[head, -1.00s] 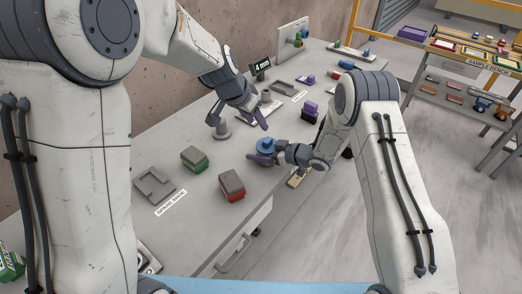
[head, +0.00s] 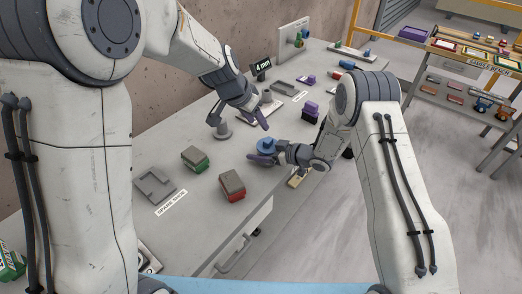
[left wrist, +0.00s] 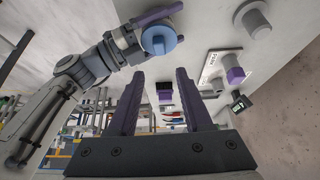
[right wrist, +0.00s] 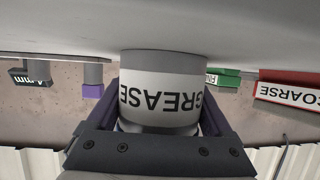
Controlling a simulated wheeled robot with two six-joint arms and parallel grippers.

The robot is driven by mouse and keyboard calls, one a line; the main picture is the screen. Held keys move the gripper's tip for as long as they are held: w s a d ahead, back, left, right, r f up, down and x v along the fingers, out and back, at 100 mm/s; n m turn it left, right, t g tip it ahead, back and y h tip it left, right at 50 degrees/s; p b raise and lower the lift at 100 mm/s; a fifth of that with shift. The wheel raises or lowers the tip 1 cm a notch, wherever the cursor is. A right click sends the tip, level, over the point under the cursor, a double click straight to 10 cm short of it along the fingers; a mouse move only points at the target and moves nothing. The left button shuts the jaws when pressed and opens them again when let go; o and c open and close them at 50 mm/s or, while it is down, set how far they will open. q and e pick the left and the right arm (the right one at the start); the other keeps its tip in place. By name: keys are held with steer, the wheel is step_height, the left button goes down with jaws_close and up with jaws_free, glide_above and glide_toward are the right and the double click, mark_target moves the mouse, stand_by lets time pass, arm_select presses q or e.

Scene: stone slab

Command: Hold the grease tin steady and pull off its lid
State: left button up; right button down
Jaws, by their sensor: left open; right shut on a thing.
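The grease tin shows in the right wrist view (right wrist: 160,95) as a grey can with a white label reading GREASE, upside down in that picture. Its blue lid (head: 266,145) with a small raised knob shows in the head view and, from above, in the left wrist view (left wrist: 158,40). My right gripper (head: 267,156) is shut around the tin's body at the slab's near right edge. The lid is out of sight in the right wrist view. My left gripper (head: 239,120) is open and empty, above the slab, left of and beyond the tin.
A green block (head: 195,159) and a red block (head: 232,186) lie left of the tin. Purple pieces (head: 311,108) and a 4 mm sign (head: 261,66) are farther back. The wall bounds the slab's left.

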arm_select(q)
steer(key=shift+c, duration=0.6)
steer(key=r+n+g+y, duration=0.1)
steer(key=r+g+y, duration=0.15)
steer(key=g, duration=0.25)
glide_above(268, 139)
steer(key=shift+f, duration=0.5)
steer(key=shift+y, duration=0.45)
step_height(268, 139, down, 11)
steer(key=shift+s+f, duration=0.1)
steer(key=shift+f, duration=0.1)
jaws_close()
